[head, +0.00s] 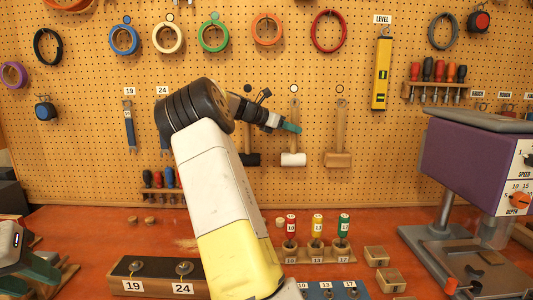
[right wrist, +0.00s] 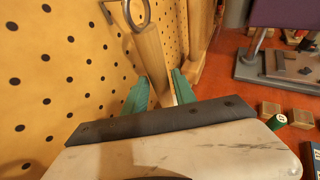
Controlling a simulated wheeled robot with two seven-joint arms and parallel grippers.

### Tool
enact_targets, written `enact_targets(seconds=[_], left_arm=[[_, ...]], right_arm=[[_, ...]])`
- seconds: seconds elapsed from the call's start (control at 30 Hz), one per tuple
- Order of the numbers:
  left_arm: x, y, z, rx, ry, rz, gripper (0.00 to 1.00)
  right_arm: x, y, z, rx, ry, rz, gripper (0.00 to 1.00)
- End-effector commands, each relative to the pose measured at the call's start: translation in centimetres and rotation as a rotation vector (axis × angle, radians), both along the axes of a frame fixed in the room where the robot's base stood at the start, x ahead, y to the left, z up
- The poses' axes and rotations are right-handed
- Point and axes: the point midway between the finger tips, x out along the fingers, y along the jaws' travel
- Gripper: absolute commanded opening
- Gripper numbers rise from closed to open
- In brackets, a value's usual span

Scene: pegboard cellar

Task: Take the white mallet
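The white mallet (head: 293,160) hangs head-down on the pegboard, between a black mallet (head: 250,159) and a wooden one (head: 338,160). Its wooden handle rises to a peg. My right gripper (head: 291,127) is at this handle, above the white head. In the right wrist view, the handle (right wrist: 151,55) lies between the two green fingertips of the right gripper (right wrist: 159,88), which stand apart; firm contact does not show. The mallet's head is hidden there.
The red bench holds a block numbered 19 and 24 (head: 155,287), a rack of coloured screwdrivers (head: 318,255) and small wooden blocks (head: 376,256). A purple machine (head: 465,165) stands at the right. Rings of tape and cable hang above.

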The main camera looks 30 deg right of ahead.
Motion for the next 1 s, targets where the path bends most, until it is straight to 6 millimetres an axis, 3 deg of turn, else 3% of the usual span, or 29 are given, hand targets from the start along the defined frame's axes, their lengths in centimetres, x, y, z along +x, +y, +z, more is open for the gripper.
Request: enact_targets(seconds=[0.1, 0.37, 0.53, 0.57, 1.0], left_arm=[[0.0, 0.0, 0.0, 0.0, 0.0, 0.0, 0.36], [0.0, 0.0, 0.0, 0.0, 0.0, 0.0, 0.36], [0.0, 0.0, 0.0, 0.0, 0.0, 0.0, 0.36], [0.0, 0.0, 0.0, 0.0, 0.0, 0.0, 0.36], [0.0, 0.0, 0.0, 0.0, 0.0, 0.0, 0.36]], right_arm=[[0.08, -1.18, -0.48, 0.0, -0.001, 0.0, 0.33], [0.14, -1.42, -0.59, 0.001, -0.003, 0.001, 0.33], [0.13, -1.41, -0.59, 0.001, -0.003, 0.001, 0.01], [0.13, -1.41, -0.59, 0.001, -0.003, 0.001, 0.0], [0.12, -1.39, -0.62, 0.002, -0.003, 0.001, 0.0]])
